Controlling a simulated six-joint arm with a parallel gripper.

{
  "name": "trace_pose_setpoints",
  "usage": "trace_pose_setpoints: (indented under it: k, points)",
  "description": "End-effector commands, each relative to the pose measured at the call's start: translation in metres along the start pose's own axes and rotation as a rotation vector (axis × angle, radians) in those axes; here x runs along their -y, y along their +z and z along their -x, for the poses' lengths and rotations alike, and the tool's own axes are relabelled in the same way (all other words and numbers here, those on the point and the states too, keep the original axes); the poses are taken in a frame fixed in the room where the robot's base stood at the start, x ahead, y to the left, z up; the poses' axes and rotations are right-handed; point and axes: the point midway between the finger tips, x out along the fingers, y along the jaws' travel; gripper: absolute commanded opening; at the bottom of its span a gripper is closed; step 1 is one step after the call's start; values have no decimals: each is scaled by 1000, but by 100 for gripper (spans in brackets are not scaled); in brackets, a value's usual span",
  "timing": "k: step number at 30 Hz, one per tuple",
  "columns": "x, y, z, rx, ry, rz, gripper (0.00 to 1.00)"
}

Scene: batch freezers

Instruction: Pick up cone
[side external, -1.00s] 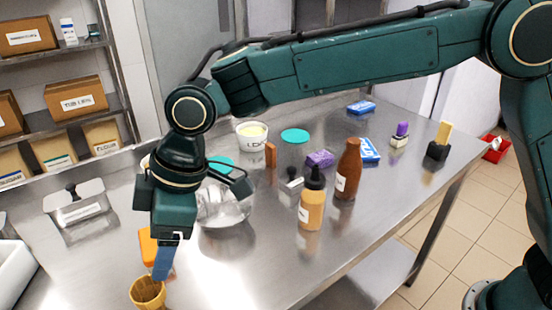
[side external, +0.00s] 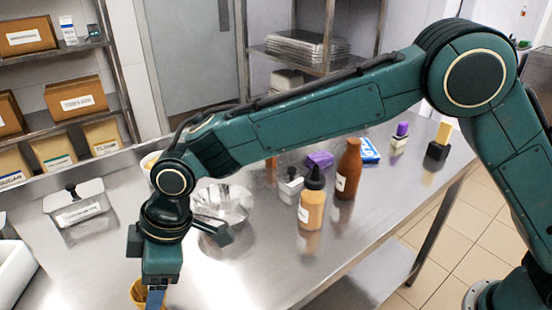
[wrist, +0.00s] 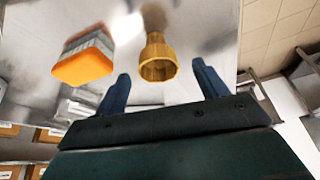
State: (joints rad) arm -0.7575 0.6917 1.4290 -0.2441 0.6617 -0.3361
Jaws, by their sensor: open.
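The cone (wrist: 158,60) is a tan, ribbed wafer cone with a wide open rim, standing on the steel table. In the wrist view it lies between and just beyond my two open fingers. In the side view only part of the cone (side external: 137,292) shows, at the bottom left behind my finger. My gripper (wrist: 162,85) is open and empty, with blue fingertips on either side of the cone's rim. It points down at the cone in the side view (side external: 155,297). Whether a finger touches the cone I cannot tell.
An orange-and-white block (wrist: 85,62) stands left of the cone in the wrist view. A metal bowl (side external: 222,200), a tan sauce bottle (side external: 311,207) and a brown bottle (side external: 348,170) stand farther right on the table. A lidded steel container (side external: 78,204) is at left.

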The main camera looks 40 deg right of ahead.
Motion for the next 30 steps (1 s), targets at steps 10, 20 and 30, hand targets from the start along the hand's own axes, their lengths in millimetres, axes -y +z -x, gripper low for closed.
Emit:
trace_pose_setpoints:
  k: [10, 20, 30]
  points:
    - [-1, 1, -14, 1, -1, 0, 72]
    - [-3, 2, -48, 1, 0, 1, 72]
    - [-3, 2, -52, -1, 1, 1, 72]
